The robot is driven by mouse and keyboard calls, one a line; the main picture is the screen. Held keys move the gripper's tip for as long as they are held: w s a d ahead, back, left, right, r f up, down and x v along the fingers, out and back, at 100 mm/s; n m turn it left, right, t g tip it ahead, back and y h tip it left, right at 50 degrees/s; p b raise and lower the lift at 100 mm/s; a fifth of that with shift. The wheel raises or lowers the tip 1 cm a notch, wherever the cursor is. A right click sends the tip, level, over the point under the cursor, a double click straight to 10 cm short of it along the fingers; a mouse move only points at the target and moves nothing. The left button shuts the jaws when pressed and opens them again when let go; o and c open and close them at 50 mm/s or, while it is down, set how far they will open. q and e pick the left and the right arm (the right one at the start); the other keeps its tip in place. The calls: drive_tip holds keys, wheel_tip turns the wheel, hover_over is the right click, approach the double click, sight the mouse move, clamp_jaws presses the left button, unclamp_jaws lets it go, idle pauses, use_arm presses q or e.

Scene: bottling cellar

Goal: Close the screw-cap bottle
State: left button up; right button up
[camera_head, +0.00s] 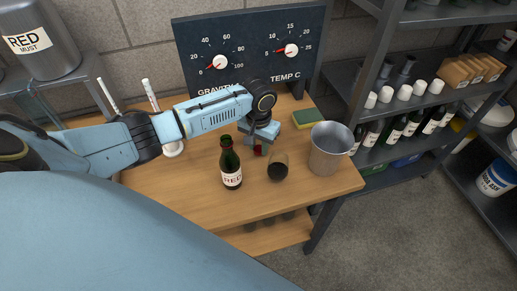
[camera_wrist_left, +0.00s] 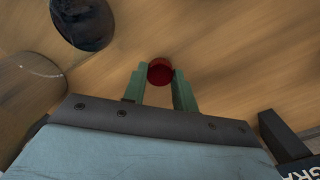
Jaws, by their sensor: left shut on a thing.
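The dark green bottle (camera_head: 231,165) with a white label reading RED stands upright on the wooden table. No red cap shows on its mouth. My left gripper (camera_head: 261,146) is just right of and behind the bottle neck, pointing down, low over the table. It is shut on a small red screw cap (camera_head: 258,151). In the left wrist view the cap (camera_wrist_left: 160,71) sits between the green fingertips (camera_wrist_left: 160,82); the bottle is not in that view. My right gripper is not in view.
A green and yellow sponge (camera_head: 309,119) lies behind. A dial board (camera_head: 250,50) stands at the back. The table's front left is clear.

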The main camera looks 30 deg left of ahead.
sight(259, 148)
use_arm(q)
wheel_tip(259, 148, up, 8)
drive_tip(key=shift+f+p, duration=0.2)
drive_tip(key=shift+p, duration=0.3)
drive_tip(key=s+d+r+b, duration=0.1)
drive_tip(key=s+d+r, duration=0.4)
drive_tip(key=d+r, duration=0.4)
wheel_tip(259, 148, up, 3)
drive_tip(key=shift+f+m+b, duration=0.1)
drive_tip(key=shift+m+b, duration=0.3)
